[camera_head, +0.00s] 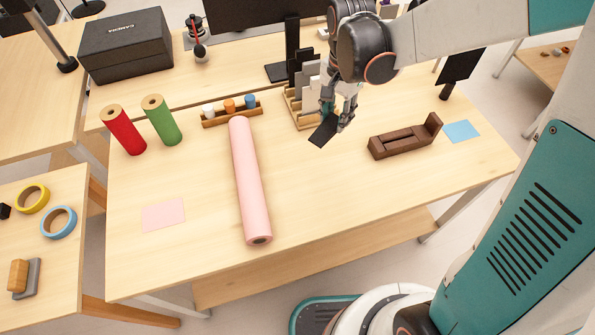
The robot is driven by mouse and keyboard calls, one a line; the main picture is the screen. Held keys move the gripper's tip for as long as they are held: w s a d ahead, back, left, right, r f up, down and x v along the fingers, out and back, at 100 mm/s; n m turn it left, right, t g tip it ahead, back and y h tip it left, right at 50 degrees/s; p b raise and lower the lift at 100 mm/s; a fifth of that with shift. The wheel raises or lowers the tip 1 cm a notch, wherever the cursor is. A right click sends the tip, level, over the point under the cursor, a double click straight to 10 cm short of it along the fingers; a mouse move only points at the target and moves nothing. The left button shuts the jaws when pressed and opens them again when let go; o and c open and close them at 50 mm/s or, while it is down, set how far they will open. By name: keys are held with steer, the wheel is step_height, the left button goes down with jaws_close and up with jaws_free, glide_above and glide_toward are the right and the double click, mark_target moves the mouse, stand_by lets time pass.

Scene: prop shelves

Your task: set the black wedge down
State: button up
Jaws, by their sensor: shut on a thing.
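The black wedge (323,131) is a small dark flat piece held at the fingertips of my gripper (338,118), over the right middle of the table. My gripper points down and is shut on the wedge. The wedge looks tilted, and I cannot tell whether it touches the tabletop (330,195). Its upper end is partly hidden by the fingers. Just behind and left of my gripper is a wooden rack (297,110) with upright grey and white pieces, partly covered by the gripper.
A dark brown wooden holder (403,138) and a blue square (462,131) lie right. A pink roll (250,185) lies left of centre, with a pink sheet (163,215), red roll (123,132) and green roll (161,120) beyond. The table's front middle is clear.

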mark_target(311, 173)
steer(key=s+a+m, duration=0.1)
steer(key=s+a+r+m, duration=0.1)
steer(key=a+m, duration=0.1)
steer(key=s+a+r+m, duration=0.1)
steer(key=a+m, duration=0.1)
steer(key=shift+r+p, duration=0.15)
steer(key=shift+p, duration=0.25)
steer(key=shift+s+a+r+m, duration=0.1)
steer(key=shift+s+a+m, duration=0.1)
steer(key=shift+m, duration=0.3)
steer(key=shift+a, duration=0.15)
step_height(311, 173, down, 20)
steer(key=b, duration=0.6)
steer(key=shift+b, duration=0.35)
steer(key=shift+w, duration=0.1)
steer(key=o, duration=1.1)
steer(key=shift+c, duration=0.2)
